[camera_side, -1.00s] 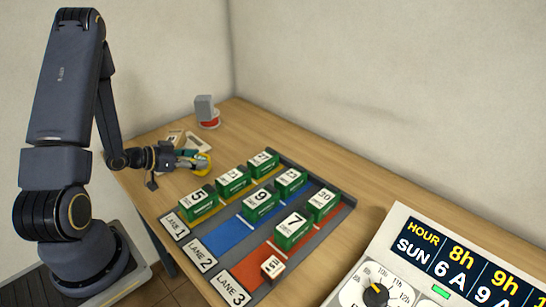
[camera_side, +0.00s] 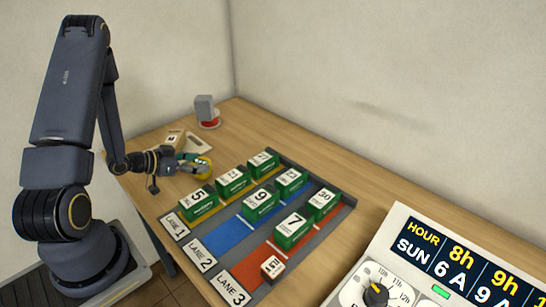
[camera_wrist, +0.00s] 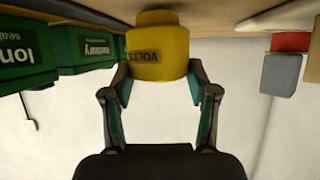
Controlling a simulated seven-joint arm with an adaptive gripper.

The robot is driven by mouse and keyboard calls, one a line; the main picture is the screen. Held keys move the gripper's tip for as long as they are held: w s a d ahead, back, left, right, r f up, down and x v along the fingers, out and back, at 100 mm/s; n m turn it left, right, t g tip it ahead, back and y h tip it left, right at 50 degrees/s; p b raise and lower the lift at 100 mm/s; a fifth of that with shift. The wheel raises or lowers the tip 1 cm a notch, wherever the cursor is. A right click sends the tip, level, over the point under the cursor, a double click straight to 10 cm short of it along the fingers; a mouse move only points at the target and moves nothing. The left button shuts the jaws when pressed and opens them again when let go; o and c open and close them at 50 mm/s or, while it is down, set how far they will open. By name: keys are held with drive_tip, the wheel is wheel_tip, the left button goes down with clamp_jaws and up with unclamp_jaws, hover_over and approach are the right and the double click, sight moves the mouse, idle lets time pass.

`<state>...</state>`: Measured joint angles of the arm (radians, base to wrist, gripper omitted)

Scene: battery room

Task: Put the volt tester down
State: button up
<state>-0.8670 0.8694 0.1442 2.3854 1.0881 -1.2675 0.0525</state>
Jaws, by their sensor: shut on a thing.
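The volt tester (camera_wrist: 158,58) is a yellow rounded body marked "VOLTS" in the wrist view. My gripper (camera_wrist: 158,80) is shut on it, one finger on each side. The gripper lies nearly level and low over the wooden table. I cannot tell whether the tester touches the table top.
Green numbered batteries (camera_side: 260,200) stand on a tray with yellow, blue and red lanes (camera_side: 222,236). A grey and red device (camera_side: 206,112) stands at the back. Flat cards (camera_side: 198,142) lie behind my gripper. A timer board (camera_side: 440,270) is front right.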

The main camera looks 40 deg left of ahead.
drive_tip(key=shift+f, duration=0.2)
drive_tip(key=o, duration=1.3)
drive_tip(key=shift+o, duration=0.2)
